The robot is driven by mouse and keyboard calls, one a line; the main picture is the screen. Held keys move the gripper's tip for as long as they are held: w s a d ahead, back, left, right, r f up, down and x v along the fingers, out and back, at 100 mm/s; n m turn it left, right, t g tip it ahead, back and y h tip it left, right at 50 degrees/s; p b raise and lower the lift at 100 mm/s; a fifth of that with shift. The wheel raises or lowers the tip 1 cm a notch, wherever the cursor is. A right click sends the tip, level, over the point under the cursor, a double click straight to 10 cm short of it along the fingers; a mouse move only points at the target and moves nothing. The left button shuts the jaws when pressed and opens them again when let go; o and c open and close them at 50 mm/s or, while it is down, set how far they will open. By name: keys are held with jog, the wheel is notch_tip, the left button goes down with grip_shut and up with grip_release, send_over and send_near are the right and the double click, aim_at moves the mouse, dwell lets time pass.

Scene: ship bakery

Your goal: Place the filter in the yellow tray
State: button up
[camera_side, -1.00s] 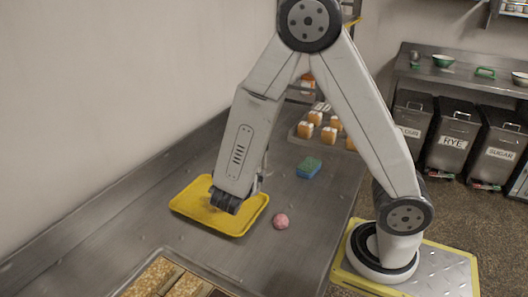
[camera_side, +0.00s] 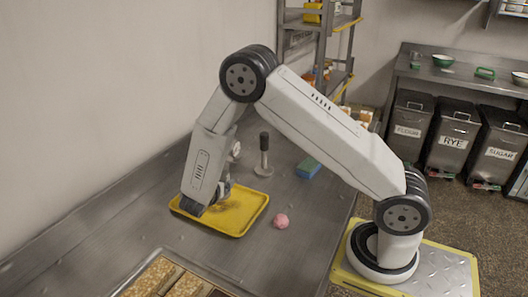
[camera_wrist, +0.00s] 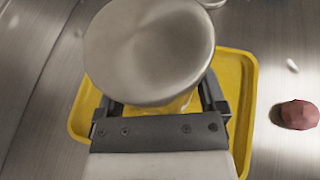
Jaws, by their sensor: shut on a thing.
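The yellow tray (camera_side: 254,215) lies flat on the steel counter in the side view. It also shows under my gripper in the wrist view (camera_wrist: 243,120). My gripper (camera_side: 215,196) is low over the tray's left part, pointing down. In the wrist view my gripper (camera_wrist: 160,100) is shut on a pale grey, rounded piece with a broad, shallow dished top, which I take to be the filter (camera_wrist: 150,45). It covers much of the tray there. In the side view the arm hides the filter, so I cannot tell whether it touches the tray.
A pink ball (camera_side: 281,221) lies right of the tray, also in the wrist view (camera_wrist: 299,115). A black-handled metal tool (camera_side: 264,155) stands behind the tray. A blue-green sponge (camera_side: 308,167) lies farther back. A baked-goods tray (camera_side: 165,280) is at the front.

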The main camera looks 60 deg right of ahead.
jog(key=shift+w+f, duration=0.3)
jog(key=shift+d+f, duration=0.1)
jog(key=shift+w+f, duration=0.2)
jog(key=shift+f, duration=1.55)
jog(key=shift+f, duration=0.15)
jog(key=o, duration=1.2)
